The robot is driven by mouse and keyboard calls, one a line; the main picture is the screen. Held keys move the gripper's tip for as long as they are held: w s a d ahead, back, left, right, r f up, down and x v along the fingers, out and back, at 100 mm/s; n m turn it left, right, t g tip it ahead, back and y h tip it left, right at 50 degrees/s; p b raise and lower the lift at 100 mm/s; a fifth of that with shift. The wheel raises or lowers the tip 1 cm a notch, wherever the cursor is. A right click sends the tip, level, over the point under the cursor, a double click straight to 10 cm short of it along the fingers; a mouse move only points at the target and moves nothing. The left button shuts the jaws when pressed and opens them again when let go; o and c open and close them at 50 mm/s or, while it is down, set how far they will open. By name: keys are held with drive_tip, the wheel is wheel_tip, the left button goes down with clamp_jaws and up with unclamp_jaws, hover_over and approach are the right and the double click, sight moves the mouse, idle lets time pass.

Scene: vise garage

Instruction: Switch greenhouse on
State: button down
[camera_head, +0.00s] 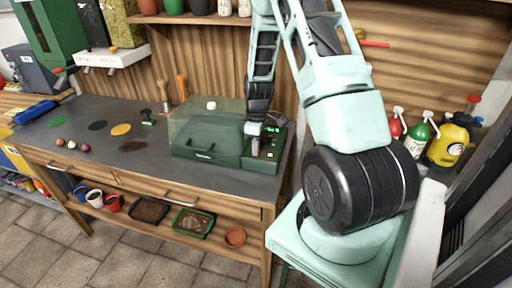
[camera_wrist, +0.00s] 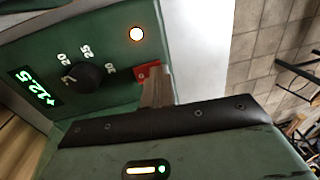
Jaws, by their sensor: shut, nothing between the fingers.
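The greenhouse (camera_head: 208,150) is a green box with a clear lid on the dark workbench. Its control panel (camera_wrist: 110,50) fills the upper left of the wrist view. The panel has a black knob (camera_wrist: 84,76), a glowing display (camera_wrist: 34,86) reading about +12.5, and a lit round lamp (camera_wrist: 137,34) with an orange rim. A red switch (camera_wrist: 147,71) sits below the lamp. My gripper (camera_wrist: 156,86) is shut and empty, with its fingertips at the red switch, partly hiding it. I cannot tell if they press it. In the head view my gripper (camera_head: 255,146) is over the greenhouse's right end.
Spray bottles (camera_head: 420,134) and a yellow sprayer (camera_head: 452,142) stand at the right. A hand fork and other tools (camera_head: 163,96) stand behind the greenhouse. Bulbs (camera_head: 72,145) and round patches lie on the left of the bench (camera_head: 100,105). Pots and trays fill the lower shelf (camera_head: 175,232).

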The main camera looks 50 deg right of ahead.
drive_tip(key=shift+f, duration=0.1)
drive_tip(key=shift+w+d, duration=0.25)
drive_tip(key=shift+d, duration=0.45)
drive_tip(key=shift+r, duration=0.2)
drive_tip(key=shift+p, duration=0.3)
drive_tip(key=shift+w+r, duration=0.1)
drive_tip(key=shift+r, duration=0.2)
wheel_tip(320, 180, up, 4)
drive_tip(key=p, duration=0.3)
drive_tip(key=shift+w+d+f, duration=0.1)
drive_tip(key=shift+d+f, duration=0.05)
wheel_tip(320, 180, up, 10)
drive_tip(key=d+b, duration=0.1)
drive_tip(key=b, duration=0.1)
drive_tip(key=shift+w+d+f+b, duration=0.15)
drive_tip(key=shift+f+b, duration=0.05)
drive_tip(key=shift+b, duration=0.15)
